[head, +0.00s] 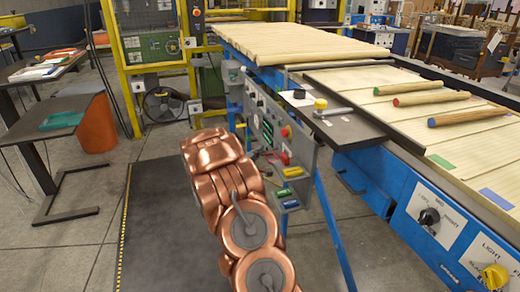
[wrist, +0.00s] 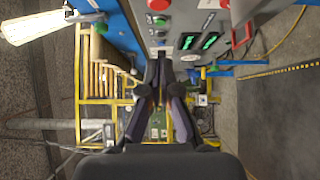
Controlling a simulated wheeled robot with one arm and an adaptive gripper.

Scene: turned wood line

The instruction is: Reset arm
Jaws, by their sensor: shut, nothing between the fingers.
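My gripper (wrist: 160,64) shows in the wrist view. Its two dark fingers come together at the tips, with nothing between them. Beyond the tips is a grey control panel (wrist: 196,22) with green displays and coloured buttons, apparently apart from the fingers. In the head view my copper arm rises in front of the same panel (head: 262,122). I cannot make out the fingers there.
A blue-framed conveyor (head: 375,185) runs along the right, with several coloured-ended wooden rods, one being the blue-ended rod (head: 466,116). A yellow machine frame (head: 123,80) stands behind. A table (head: 35,120) and an orange bin (head: 97,124) stand left. The dark mat (head: 150,225) is clear.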

